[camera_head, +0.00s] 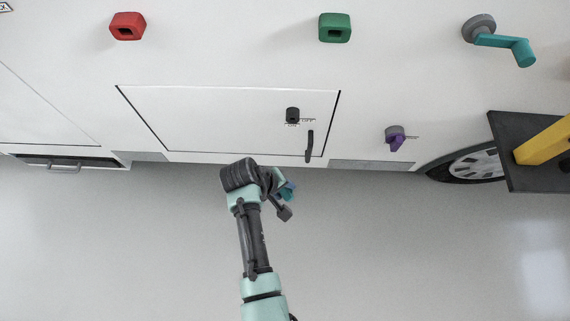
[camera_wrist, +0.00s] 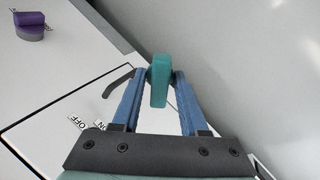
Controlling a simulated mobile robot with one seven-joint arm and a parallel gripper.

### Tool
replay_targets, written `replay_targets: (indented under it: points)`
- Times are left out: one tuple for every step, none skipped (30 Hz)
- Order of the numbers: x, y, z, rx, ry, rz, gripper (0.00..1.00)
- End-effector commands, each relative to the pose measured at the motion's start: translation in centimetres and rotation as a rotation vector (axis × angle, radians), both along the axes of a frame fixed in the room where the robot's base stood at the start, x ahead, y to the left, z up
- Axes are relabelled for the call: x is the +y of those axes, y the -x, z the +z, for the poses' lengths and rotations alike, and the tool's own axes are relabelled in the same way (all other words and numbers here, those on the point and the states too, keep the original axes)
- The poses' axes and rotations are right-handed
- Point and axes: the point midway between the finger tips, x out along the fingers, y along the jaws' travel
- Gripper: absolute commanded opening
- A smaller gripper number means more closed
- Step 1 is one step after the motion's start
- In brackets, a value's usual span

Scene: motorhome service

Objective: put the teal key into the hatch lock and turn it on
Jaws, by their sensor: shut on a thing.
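In the head view, the hatch (camera_head: 220,118) is a white panel in the vehicle wall. Its lock (camera_head: 292,114) is a small dark round piece with labels beside it, near the upper right of the hatch. My gripper (camera_head: 288,190) is in front of and below the lock, clear of the wall. In the wrist view, my gripper (camera_wrist: 160,78) has its blue fingers shut on the teal key (camera_wrist: 158,88), whose flat part shows between the fingertips. OFF and ON labels (camera_wrist: 77,123) show at the lower left; the lock there is mostly hidden by my gripper.
A dark hatch handle (camera_head: 309,145) sits below the lock. A purple knob (camera_head: 395,139) is to its right. Red (camera_head: 127,26) and green (camera_head: 335,28) sockets and a teal crank (camera_head: 505,42) are higher up. A dark shelf with a yellow bar (camera_head: 545,140) stands at right. The floor is clear.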

Motion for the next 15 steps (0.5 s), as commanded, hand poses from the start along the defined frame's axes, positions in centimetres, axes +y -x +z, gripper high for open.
replay_targets:
  points:
    - [0.3, -0.9, -2.2, -0.045, 0.061, 0.105, 0.0]
    - [0.3, -1.4, -2.5, -0.078, 0.097, 0.169, 0.0]
    - [0.4, -2.1, -2.8, -0.127, 0.142, 0.252, 0.0]
    - [0.4, -2.7, -3.0, -0.166, 0.178, 0.315, 0.0]
    - [0.3, -3.1, -3.2, -0.208, 0.209, 0.375, 0.0]
    - [0.3, -3.7, -3.1, -0.264, 0.245, 0.447, 0.0]
    - [0.3, -4.1, -3.1, -0.305, 0.271, 0.496, 0.0]
    - [0.3, -4.6, -2.9, -0.343, 0.29, 0.536, 0.0]
    - [0.2, -5.0, -2.9, -0.393, 0.316, 0.588, 0.0]
    - [0.2, -5.3, -2.8, -0.428, 0.329, 0.621, 0.0]
    - [0.1, -5.6, -2.7, -0.465, 0.345, 0.654, 0.0]
    - [0.0, -5.9, -2.6, -0.508, 0.362, 0.691, 0.0]
    - [0.0, -6.1, -2.5, -0.54, 0.372, 0.716, 0.0]
    - [0.0, -6.3, -2.4, -0.574, 0.385, 0.74, 0.0]
    - [-0.1, -6.6, -2.3, -0.613, 0.394, 0.764, 0.0]
